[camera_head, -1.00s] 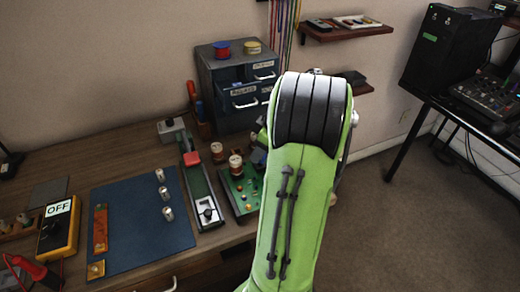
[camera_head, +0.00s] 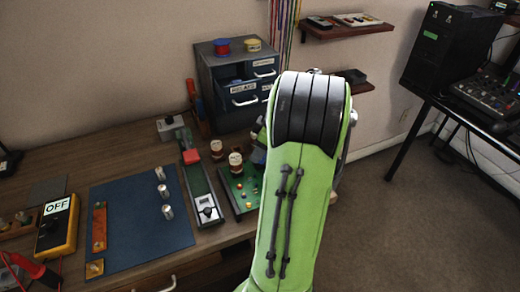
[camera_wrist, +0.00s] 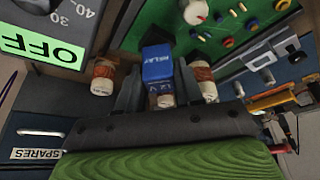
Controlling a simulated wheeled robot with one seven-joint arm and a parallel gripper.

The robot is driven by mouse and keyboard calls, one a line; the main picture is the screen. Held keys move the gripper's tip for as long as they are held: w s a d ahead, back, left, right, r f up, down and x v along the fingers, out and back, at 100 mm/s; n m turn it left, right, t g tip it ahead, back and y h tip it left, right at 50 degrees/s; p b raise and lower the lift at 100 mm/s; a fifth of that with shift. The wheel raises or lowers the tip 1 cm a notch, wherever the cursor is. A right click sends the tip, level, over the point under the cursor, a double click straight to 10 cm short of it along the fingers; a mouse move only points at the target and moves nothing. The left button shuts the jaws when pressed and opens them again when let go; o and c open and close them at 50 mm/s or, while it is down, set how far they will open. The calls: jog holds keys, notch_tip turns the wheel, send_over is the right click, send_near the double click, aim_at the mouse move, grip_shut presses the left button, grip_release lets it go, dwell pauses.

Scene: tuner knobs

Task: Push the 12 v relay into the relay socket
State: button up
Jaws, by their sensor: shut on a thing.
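The 12 V relay (camera_wrist: 157,63) is a small blue block with white lettering in the wrist view. My gripper (camera_wrist: 157,88) is shut on it, with a dark finger on each side. The green circuit board (camera_wrist: 228,70) carries knobs and several coloured parts, to the right of the relay in that view. The board also shows in the head view (camera_head: 243,197), beside my arm. I cannot pick out the relay socket for certain.
A drawer cabinet (camera_head: 216,92) with a pulled-out drawer stands behind the board. Copper-coloured spools (camera_head: 236,161) stand near it. A slide-like device (camera_head: 205,200), a blue mat (camera_head: 135,222) and a yellow meter (camera_head: 57,228) lie to the left. Much of the mat is bare.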

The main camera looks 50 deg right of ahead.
jog(key=shift+f, duration=0.35)
dwell(0.4)
jog(key=o, duration=1.1)
jog(key=p+v, duration=0.7)
jog(key=v, duration=0.8)
jog(key=shift+s+r, duration=0.15)
jog(key=shift+r, duration=0.2)
